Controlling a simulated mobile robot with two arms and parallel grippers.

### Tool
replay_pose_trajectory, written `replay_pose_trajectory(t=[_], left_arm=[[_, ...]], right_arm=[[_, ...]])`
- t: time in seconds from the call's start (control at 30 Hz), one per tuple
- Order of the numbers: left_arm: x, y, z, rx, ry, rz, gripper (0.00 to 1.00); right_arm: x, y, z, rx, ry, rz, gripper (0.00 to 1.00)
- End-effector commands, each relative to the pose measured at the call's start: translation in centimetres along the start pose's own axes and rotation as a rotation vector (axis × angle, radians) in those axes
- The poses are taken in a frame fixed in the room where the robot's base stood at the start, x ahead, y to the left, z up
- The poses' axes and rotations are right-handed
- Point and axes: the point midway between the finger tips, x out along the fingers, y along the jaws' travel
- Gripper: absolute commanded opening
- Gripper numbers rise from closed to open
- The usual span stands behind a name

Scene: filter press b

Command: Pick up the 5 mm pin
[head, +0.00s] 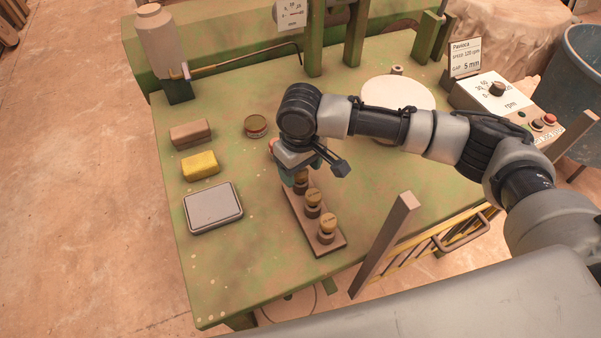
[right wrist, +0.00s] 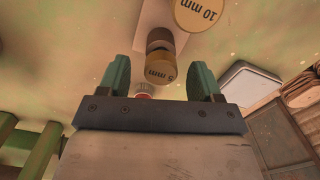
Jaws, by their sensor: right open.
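The 5 mm pin (right wrist: 160,73), with a round yellow labelled top and a darker body, stands between the fingers of my right gripper (right wrist: 160,84) in the right wrist view. The fingers are open, with a gap on each side of it. In the head view my right gripper (head: 299,172) is over the far end of the brown pin rack (head: 324,247), partly hiding the pin there. Another pin (head: 327,228) stands at the rack's near end. My left gripper is not in view.
A brown block (head: 190,133), yellow sponge (head: 200,165), grey tray (head: 213,206) and round tin (head: 255,126) lie left on the green table (head: 260,290). A sign (head: 465,57) reads gap 5 mm. A white disc (head: 385,92) and control box (head: 497,95) are right.

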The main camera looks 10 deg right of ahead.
Motion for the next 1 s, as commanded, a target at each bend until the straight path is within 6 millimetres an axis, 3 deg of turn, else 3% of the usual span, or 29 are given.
replay_pose_trajectory(t=[0.13,0.4,0.77,1.0], left_arm=[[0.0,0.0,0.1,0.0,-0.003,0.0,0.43],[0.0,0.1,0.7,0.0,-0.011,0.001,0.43],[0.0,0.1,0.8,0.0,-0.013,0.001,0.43],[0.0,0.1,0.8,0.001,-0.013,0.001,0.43]], right_arm=[[1.5,-0.1,0.0,-0.001,0.001,0.0,0.65],[1.8,-0.1,0.0,-0.001,0.002,0.0,0.63],[1.7,-0.1,0.0,-0.001,0.002,0.0,0.09],[1.6,-0.1,0.0,-0.001,0.003,0.0,0.09]])
